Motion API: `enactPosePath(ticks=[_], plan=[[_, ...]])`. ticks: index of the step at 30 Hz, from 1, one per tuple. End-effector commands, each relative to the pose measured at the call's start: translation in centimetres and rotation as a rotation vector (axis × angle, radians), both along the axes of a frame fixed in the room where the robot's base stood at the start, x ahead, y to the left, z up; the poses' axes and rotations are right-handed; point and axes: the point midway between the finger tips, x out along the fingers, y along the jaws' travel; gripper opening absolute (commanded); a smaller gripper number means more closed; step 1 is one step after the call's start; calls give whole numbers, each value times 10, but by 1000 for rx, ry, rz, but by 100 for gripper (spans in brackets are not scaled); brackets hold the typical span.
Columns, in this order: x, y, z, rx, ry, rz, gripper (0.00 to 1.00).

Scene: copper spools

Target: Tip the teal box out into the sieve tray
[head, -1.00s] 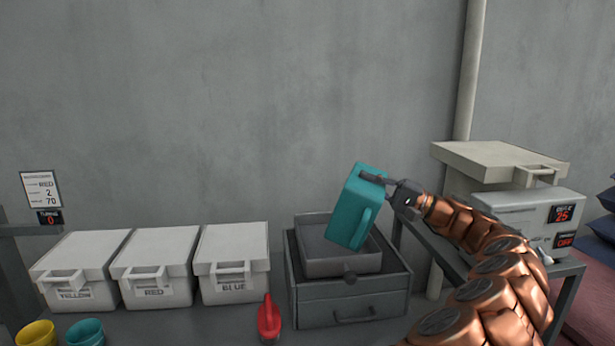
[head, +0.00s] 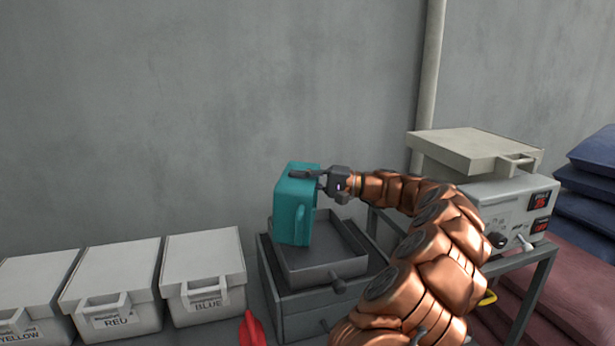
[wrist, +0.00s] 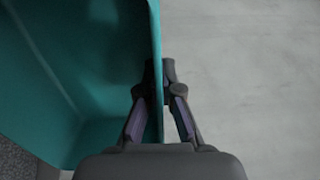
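The teal box (head: 292,212) is held up over the left part of the dark grey sieve tray (head: 322,270). In the wrist view, the fingers (wrist: 160,95) straddle one wall of the teal box (wrist: 70,80), whose visible inside looks bare. A grey speckled surface (wrist: 18,160) shows below the box there. Any contents in the tray cannot be made out; the box hides part of it.
The tray sits on a grey drawer unit (head: 300,315). White lidded bins labelled yellow (head: 30,290), red (head: 112,290) and blue (head: 205,275) stand to the left. A red object (head: 252,330) lies in front. A grey control machine (head: 505,215) stands on a stand at right.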

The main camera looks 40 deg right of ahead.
Motion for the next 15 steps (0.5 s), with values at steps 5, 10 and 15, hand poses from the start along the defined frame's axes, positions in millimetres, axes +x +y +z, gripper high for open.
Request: enactPosePath(ticks=[5, 10, 15], plan=[[12, 11, 17, -70, 82, 3, 0], [24, 20, 27, -133, 162, 2, 0], [34, 27, 31, -198, 240, 0, 0]])
